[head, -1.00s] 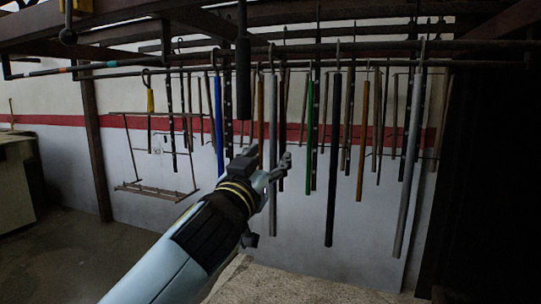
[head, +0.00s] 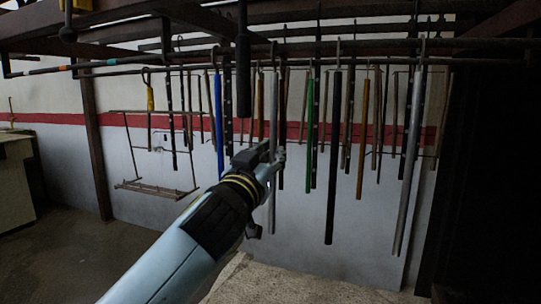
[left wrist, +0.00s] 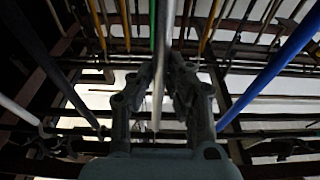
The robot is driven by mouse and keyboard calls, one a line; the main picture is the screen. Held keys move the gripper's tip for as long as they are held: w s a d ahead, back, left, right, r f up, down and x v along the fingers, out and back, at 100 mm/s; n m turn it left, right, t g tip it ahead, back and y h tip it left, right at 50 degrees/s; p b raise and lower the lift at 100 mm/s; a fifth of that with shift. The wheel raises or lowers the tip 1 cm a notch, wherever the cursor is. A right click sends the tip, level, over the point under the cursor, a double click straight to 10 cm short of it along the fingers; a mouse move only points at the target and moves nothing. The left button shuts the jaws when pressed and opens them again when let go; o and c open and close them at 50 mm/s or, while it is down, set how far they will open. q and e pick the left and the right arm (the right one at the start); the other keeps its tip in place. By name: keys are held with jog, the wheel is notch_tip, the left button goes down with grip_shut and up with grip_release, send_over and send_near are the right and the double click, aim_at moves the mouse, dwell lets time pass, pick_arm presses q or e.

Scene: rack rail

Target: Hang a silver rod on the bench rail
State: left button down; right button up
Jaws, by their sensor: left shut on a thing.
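A slim silver rod (head: 273,115) hangs upright from a hook on the long dark overhead rail (head: 480,62). My left gripper (head: 274,158) is shut on it around mid-length in the head view. In the left wrist view the silver rod (left wrist: 165,40) runs between the fingers of the left gripper (left wrist: 163,85). A thicker grey-silver rod (head: 411,150) hangs far right on the same rail. I cannot tell which bar is the bench rail. My right gripper is not in view.
A blue rod (head: 218,130) hangs left of the held rod, with green (head: 309,130), black (head: 332,160) and orange (head: 362,140) rods to the right. A dark thick post (head: 243,75) hangs in front. The lower floor area is open.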

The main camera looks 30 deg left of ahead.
aim_at(272, 138)
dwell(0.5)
pick_arm(q)
jog(key=shift+s+r+p, duration=0.1)
jog(key=shift+r+p, duration=0.45)
jog(key=shift+r, duration=0.15)
jog(key=shift+s+d+r, duration=0.1)
jog(key=shift+r, duration=0.05)
jog(key=shift+s+d+r+p, duration=0.1)
jog(key=shift+s+r+p, duration=0.35)
jog(key=shift+r+p, duration=0.1)
jog(key=r+v, duration=0.1)
jog(key=v, duration=0.6)
jog(key=shift+b, duration=0.4)
